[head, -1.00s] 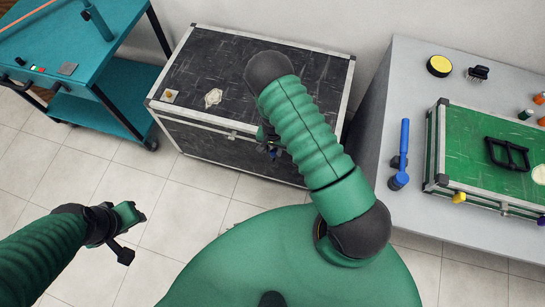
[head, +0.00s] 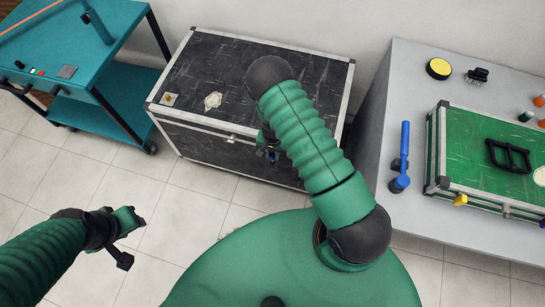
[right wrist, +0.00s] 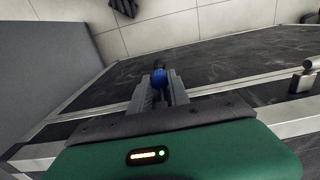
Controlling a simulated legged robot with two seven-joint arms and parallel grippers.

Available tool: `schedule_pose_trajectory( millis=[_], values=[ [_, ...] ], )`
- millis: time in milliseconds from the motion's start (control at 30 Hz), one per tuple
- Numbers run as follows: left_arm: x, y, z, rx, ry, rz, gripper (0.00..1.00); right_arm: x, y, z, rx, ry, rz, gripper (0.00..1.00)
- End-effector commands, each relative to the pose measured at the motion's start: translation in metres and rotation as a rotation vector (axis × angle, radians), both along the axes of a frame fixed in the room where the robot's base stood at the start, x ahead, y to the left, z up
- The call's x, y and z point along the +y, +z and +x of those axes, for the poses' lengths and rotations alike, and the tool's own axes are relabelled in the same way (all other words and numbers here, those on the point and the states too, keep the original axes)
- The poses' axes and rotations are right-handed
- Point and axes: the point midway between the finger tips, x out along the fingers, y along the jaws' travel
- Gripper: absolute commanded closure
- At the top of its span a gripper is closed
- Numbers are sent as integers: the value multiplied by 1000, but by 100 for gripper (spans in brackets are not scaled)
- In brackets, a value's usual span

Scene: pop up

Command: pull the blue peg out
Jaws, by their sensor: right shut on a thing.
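The black case (head: 255,80) with metal edges stands on the floor against the wall. My right gripper (head: 270,152) is at the case's front side, mostly hidden behind my own green forearm in the head view. In the right wrist view my right gripper (right wrist: 160,88) is shut on the blue peg (right wrist: 159,77), which shows between its fingertips near the dark case. A small bit of blue peg (head: 272,157) shows in the head view. I cannot tell how deep the peg sits in the case. My left gripper (head: 128,238) is empty over the tiled floor, its fingers apart.
A grey table (head: 390,205) on the right holds a green case (head: 468,135), a blue-handled tool (head: 404,150), a yellow round tin (head: 438,68) and a brush (head: 477,75). A teal cart (head: 110,60) stands at the left. Floor between them is clear.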

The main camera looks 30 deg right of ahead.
Motion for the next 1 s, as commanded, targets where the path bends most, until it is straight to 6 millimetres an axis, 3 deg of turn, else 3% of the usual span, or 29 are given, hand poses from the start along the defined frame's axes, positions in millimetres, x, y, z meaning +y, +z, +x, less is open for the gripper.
schedule_pose_trajectory(
  millis=[333,1000],
  values=[
    [0,8,0,0,0,0,64,1,9,0,0,1,1,100],
    [0,59,0,0,0,0,64,1,71,0,1,-1,1,100]
  ],
)
